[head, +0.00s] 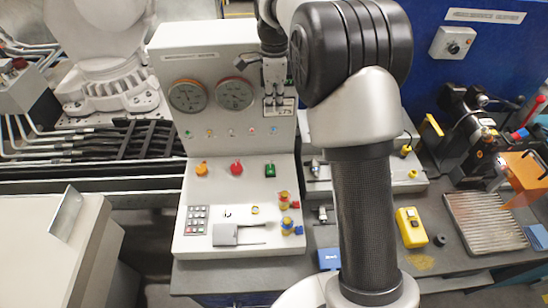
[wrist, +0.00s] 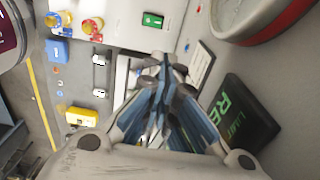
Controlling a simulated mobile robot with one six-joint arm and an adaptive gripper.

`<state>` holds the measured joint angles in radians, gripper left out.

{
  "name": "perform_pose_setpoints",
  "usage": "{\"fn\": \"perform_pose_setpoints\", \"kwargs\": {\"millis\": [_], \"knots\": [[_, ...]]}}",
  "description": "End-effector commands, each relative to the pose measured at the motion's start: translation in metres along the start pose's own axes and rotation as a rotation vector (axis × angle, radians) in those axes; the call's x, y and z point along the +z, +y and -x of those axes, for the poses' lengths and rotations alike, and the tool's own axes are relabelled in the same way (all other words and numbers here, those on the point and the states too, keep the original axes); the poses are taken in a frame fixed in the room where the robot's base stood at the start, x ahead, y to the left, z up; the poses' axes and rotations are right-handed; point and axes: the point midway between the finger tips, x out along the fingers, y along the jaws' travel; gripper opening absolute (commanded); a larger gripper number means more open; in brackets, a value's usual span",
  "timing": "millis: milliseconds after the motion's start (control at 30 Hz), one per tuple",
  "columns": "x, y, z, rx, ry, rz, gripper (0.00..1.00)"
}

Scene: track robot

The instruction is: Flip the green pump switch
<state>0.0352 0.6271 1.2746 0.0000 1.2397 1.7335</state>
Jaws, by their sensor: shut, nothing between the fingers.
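The green pump switch (head: 270,170) sits on the sloped desk of the grey console, right of a red mushroom button (head: 237,169). In the wrist view the green switch (wrist: 153,20) shows near the top, beyond and slightly left of the fingertips. My gripper (head: 275,108) is in front of the upright gauge panel, above the switch and apart from it. In the wrist view my gripper (wrist: 166,66) has its fingers together with nothing between them. My arm hides part of the panel's right side in the head view.
Two round gauges (head: 187,95) and a row of small lamps (head: 230,133) are on the upright panel. A dark sign with green letters (wrist: 236,112) is close beside my fingers in the wrist view. Yellow and red knobs (head: 285,199) stand at the desk's right edge.

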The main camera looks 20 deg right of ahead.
Motion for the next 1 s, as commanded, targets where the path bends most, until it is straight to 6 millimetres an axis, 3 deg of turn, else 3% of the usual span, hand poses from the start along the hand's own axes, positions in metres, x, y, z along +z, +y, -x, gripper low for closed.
{"fn": "perform_pose_setpoints", "kwargs": {"millis": [167,1000], "knots": [[0.000,0.001,-0.021,0.003,0.001,0.001,0.00],[0.000,0.001,-0.203,0.004,0.001,0.001,0.00]]}}
